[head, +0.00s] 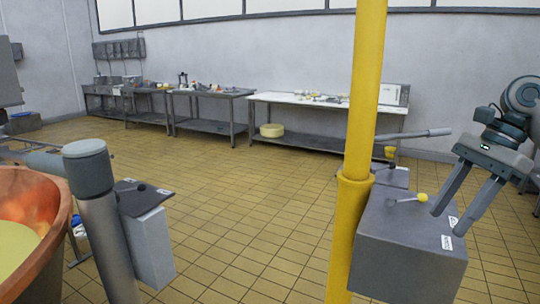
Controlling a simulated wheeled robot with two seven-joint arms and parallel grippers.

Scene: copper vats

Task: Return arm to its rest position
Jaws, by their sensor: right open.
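My right gripper (450,222) is at the right of the head view, with its arm coming in from the right edge. Its two long grey fingers point down and to the left, spread apart, with nothing seen between them. The fingertips are beside a grey control box (410,245), near its right side. A small lever with a yellow knob (421,197) sits on top of this box, just left of the fingertips. I cannot tell whether the fingers touch the box. My left gripper is not in view.
A yellow pole (362,120) stands just left of the box. A longer grey lever (425,133) sticks out behind it. A copper vat (35,225) and a grey post (100,205) stand at left. Tables (325,101) line the far wall. The tiled floor (245,200) between is clear.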

